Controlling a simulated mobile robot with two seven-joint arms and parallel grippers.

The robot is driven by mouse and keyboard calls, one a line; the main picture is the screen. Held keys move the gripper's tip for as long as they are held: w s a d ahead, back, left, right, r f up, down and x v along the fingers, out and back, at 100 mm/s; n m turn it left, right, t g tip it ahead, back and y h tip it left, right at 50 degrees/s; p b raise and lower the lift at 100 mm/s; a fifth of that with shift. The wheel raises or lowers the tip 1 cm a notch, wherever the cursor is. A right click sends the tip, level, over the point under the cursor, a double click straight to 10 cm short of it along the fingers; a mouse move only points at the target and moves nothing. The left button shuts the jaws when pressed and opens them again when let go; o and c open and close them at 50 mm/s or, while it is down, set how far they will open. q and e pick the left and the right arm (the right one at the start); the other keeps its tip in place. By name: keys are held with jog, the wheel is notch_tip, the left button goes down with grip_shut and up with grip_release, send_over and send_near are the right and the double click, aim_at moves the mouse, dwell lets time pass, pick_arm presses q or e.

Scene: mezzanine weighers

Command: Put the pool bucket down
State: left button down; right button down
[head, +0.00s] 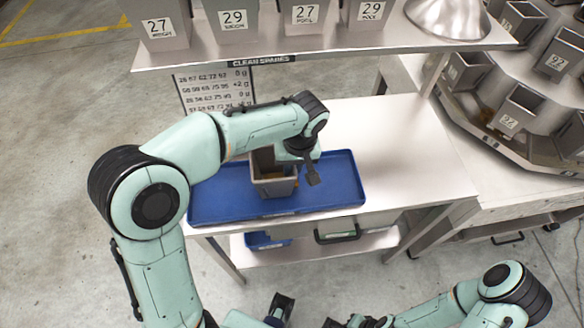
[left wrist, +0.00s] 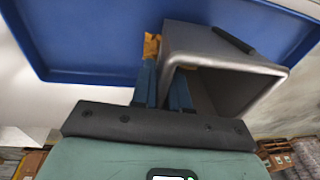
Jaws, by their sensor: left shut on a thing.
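The pool bucket is a grey, square, tapered bucket (head: 274,187) with some yellow-brown content, roughly upright over the blue tray (head: 340,188) on the white table. I cannot tell whether its base touches the tray. My left gripper (head: 296,160) is at the bucket's upper right side, shut on it. In the left wrist view the two fingers (left wrist: 164,88) are at the side of the bucket (left wrist: 215,48), whose open mouth faces the camera, with the blue tray (left wrist: 90,60) beyond. My right gripper (head: 335,322) is low at the bottom edge, partly cut off.
A steel shelf (head: 330,48) marked CLEAN SPARES carries several numbered grey buckets (head: 235,20) above the table's back. A sheet of weights (head: 213,82) hangs behind my left arm. The white table (head: 400,140) is clear right of the tray. A round weigher (head: 480,85) holding buckets stands at right.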

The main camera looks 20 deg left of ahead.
pick_arm(q)
jog(key=shift+f, duration=0.45)
jog(key=shift+f, duration=0.1)
jog(key=c, duration=1.1)
grip_release()
jog(key=r, duration=0.4)
jog(key=d+r+p, duration=0.1)
jog(key=r, duration=0.7)
jog(key=shift+s+d+p, duration=0.25)
jog(key=shift+d+p, duration=0.15)
